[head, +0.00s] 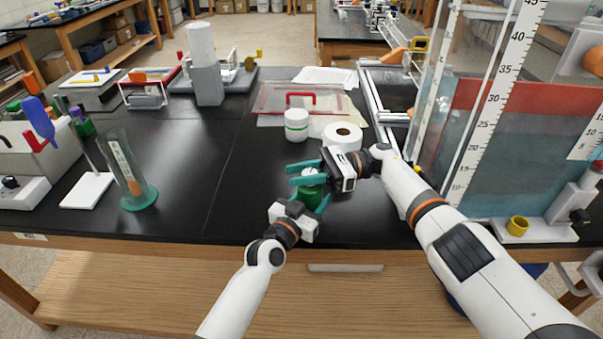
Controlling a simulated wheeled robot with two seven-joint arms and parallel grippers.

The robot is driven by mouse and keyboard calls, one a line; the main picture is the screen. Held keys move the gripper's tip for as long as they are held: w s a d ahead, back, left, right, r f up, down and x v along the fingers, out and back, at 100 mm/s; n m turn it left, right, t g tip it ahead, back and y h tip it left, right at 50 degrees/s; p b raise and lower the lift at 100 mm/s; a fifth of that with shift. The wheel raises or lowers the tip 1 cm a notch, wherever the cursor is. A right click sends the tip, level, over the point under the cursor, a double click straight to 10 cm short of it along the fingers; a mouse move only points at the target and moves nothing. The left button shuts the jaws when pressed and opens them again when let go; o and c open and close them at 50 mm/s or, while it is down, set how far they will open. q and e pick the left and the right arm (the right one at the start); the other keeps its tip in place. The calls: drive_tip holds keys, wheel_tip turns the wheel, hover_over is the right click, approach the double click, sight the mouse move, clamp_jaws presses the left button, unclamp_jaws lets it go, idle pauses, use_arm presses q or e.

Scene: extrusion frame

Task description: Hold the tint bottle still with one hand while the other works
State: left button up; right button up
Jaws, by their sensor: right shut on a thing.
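The tint bottle (309,194), green with a pale top, stands near the front edge of the black bench in the head view. My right gripper (306,173) reaches in from the right, its teal fingers shut on the upper part of the bottle. My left gripper (305,203) comes from the front, lower down, with its teal fingers spread on either side of the green body. It looks open; whether a finger touches the bottle is hard to see. The fingers hide parts of the bottle.
A white lidded jar (296,124) and a white tape roll (342,136) stand just behind. A glass cylinder (127,170) with a green base stands left. A tall scaled tank (500,120) limits the right side. The bench between cylinder and bottle is clear.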

drive_tip(key=shift+f, duration=0.1)
drive_tip(key=o, duration=1)
wheel_tip(320, 180, up, 10)
drive_tip(key=shift+r, duration=0.1)
